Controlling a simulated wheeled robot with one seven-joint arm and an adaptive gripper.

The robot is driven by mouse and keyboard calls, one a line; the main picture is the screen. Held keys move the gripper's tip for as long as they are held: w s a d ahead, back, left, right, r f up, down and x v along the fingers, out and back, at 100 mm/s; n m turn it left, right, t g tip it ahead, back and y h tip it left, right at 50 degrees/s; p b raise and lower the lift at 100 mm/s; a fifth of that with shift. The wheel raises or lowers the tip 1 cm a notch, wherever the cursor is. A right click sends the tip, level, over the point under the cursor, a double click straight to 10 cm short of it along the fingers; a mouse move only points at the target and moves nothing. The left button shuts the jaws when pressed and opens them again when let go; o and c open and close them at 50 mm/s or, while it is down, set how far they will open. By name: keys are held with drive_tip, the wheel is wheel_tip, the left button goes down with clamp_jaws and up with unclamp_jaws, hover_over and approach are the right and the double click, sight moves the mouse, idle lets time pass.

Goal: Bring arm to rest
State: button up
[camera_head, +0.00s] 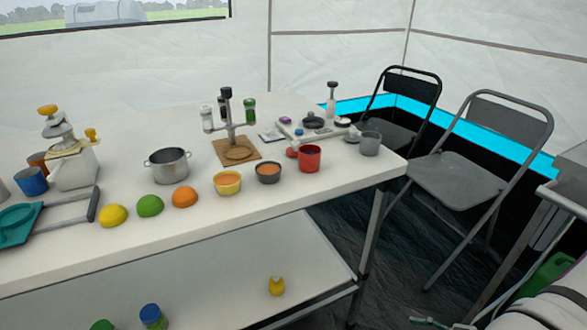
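A white rounded part with dark bands shows at the bottom right corner of the head view; it looks like part of my own arm, cut off by the frame edge. My gripper's fingers cannot be made out in this view, so whether they are open or shut is not shown. No held object is visible.
The white table (287,206) fills the left and middle, holding a metal pot (168,166), a yellow bowl (227,184), a red cup (309,158) and a juicer (69,160). Two folding chairs (462,178) (398,128) stand right. A metal stand (567,190) is at the right edge.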

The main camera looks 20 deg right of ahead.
drive_tip(key=w+d+r+g+h, duration=0.2)
drive_tip(key=w+d+r+h, duration=0.25)
drive_tip(key=d, duration=0.25)
drive_tip(key=w+d+r+g+h, duration=0.2)
drive_tip(key=w+d+r+h, duration=0.1)
drive_tip(key=w+d+r, duration=0.3)
drive_tip(key=w+r+m+g+h, duration=0.1)
drive_tip(key=w+r+m+h, duration=0.15)
drive_tip(key=r, duration=0.55)
drive_tip(key=w+r+m+g+h, duration=0.1)
drive_tip(key=w+r+g+h, duration=0.2)
drive_tip(key=r, duration=0.6)
drive_tip(key=s+a+r+m, duration=0.2)
drive_tip(key=s+a+r, duration=0.1)
drive_tip(key=a+r, duration=0.5)
drive_tip(key=s+a+r+m, duration=0.25)
drive_tip(key=a+r, duration=0.25)
drive_tip(key=a, duration=0.5)
drive_tip(key=s+a+r+g+y, duration=0.2)
drive_tip(key=s+a+y, duration=0.3)
drive_tip(key=s+a, duration=1.35)
wheel_tip(320, 180, up, 33)
drive_tip(key=a+t+p, duration=0.1)
drive_tip(key=t+p, duration=0.2)
drive_tip(key=p, duration=2.8)
drive_tip(key=shift+w+a+n+t, duration=0.3)
drive_tip(key=shift+w+a+n, duration=0.05)
drive_tip(key=shift+w+n, duration=0.1)
